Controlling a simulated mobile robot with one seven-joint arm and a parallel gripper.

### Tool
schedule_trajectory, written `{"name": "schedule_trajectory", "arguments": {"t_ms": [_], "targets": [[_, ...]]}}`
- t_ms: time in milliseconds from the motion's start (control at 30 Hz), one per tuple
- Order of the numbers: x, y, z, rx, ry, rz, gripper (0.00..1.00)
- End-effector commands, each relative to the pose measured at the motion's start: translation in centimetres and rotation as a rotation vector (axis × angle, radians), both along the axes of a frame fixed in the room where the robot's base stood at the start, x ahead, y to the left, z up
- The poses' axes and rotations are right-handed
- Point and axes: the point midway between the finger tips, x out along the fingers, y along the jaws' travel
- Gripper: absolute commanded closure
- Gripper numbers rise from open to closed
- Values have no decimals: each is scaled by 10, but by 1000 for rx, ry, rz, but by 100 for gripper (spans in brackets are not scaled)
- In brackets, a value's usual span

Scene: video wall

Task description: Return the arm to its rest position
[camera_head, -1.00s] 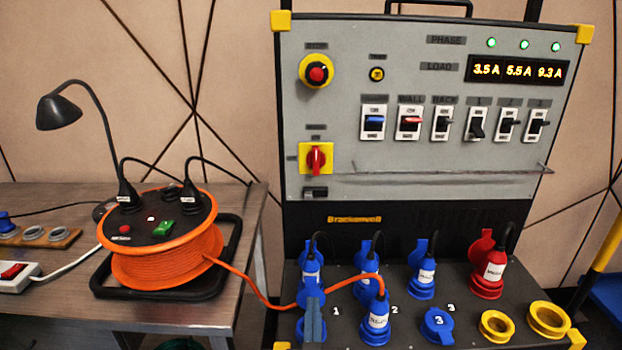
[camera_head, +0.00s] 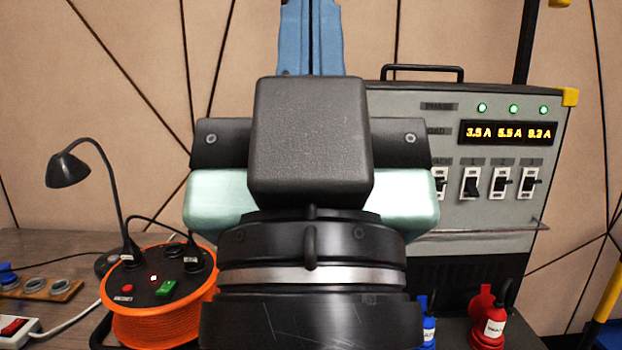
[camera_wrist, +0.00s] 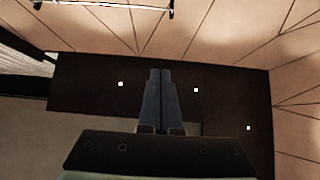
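My gripper (camera_head: 310,38) is raised in front of the head camera with its blue fingers pointing up. The fingers lie side by side with only a thin dark line between them, and nothing shows between them. In the wrist view my gripper (camera_wrist: 160,75) also looks shut and empty, pointing toward the upper wall and ceiling. My dark wrist and pale green gripper body fill the middle of the head view. They hide the left part of the grey power panel (camera_head: 400,98) and most of its sockets.
An orange cable reel (camera_head: 165,325) stands on the table (camera_head: 40,243) at left, beside a black lamp (camera_head: 68,170). A red plug (camera_head: 491,325) sits at lower right. In the wrist view, a dark ceiling panel (camera_wrist: 235,105) has small white lights. Nothing touches the fingers.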

Motion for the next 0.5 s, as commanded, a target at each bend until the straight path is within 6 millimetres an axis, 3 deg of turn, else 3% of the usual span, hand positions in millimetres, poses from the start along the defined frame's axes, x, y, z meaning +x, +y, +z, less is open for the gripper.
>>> {"name": "schedule_trajectory", "arguments": {"t_ms": [33,200,400,500], "targets": [[0,0,30,0,0,0,100],[1,0,83,1,1,1,100],[1,0,133,1,1,1,100],[1,0,147,1,2,1,100]]}}
